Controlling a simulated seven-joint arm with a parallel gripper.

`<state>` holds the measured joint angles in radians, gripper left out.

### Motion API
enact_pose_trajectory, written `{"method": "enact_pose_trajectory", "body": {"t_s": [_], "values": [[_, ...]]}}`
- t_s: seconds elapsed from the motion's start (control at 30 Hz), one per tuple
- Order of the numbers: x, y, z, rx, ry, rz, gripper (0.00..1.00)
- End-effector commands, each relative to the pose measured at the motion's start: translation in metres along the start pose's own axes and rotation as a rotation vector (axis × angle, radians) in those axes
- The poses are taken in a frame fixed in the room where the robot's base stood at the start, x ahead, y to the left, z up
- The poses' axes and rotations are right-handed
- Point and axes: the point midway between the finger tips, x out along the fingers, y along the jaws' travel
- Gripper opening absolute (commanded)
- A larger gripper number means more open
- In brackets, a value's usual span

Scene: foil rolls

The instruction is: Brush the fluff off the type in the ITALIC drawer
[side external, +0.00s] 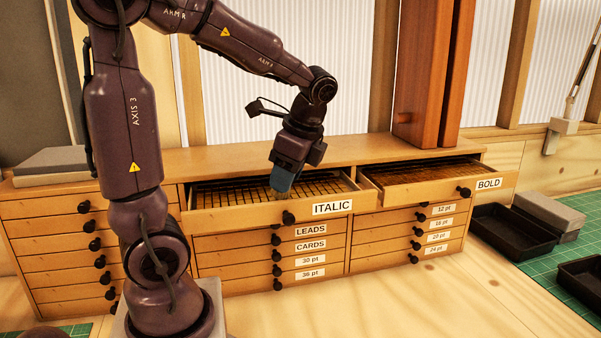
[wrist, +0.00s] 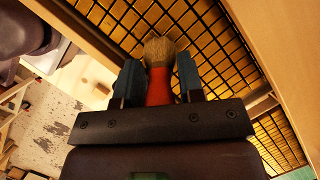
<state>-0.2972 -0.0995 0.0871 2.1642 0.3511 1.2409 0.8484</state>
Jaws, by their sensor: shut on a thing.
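The ITALIC drawer (side external: 250,216) is pulled open and shows a grid of small compartments. The same grid fills the top of the wrist view (wrist: 215,40). My gripper (side external: 280,186) is over the drawer, near its front edge. In the wrist view its two blue fingers (wrist: 160,82) are shut on the red handle of a brush (wrist: 160,50). The pale, bushy bristles point away from my gripper toward the compartments. I cannot tell whether they touch the type. No fluff can be made out at this size.
The BOLD drawer (side external: 420,194) also stands open, to the right. Shut drawers with black knobs lie below both. A tall red-brown wooden case (side external: 425,75) stands on the cabinet top (side external: 220,158). Black trays (side external: 512,232) sit on the bench at right.

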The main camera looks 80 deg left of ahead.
Motion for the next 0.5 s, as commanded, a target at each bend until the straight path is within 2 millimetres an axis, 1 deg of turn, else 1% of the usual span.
{"method": "enact_pose_trajectory", "body": {"t_s": [0.5], "values": [[0.012, 0.028, 0.037, -0.002, 0.001, 0.0, 0.08]]}}
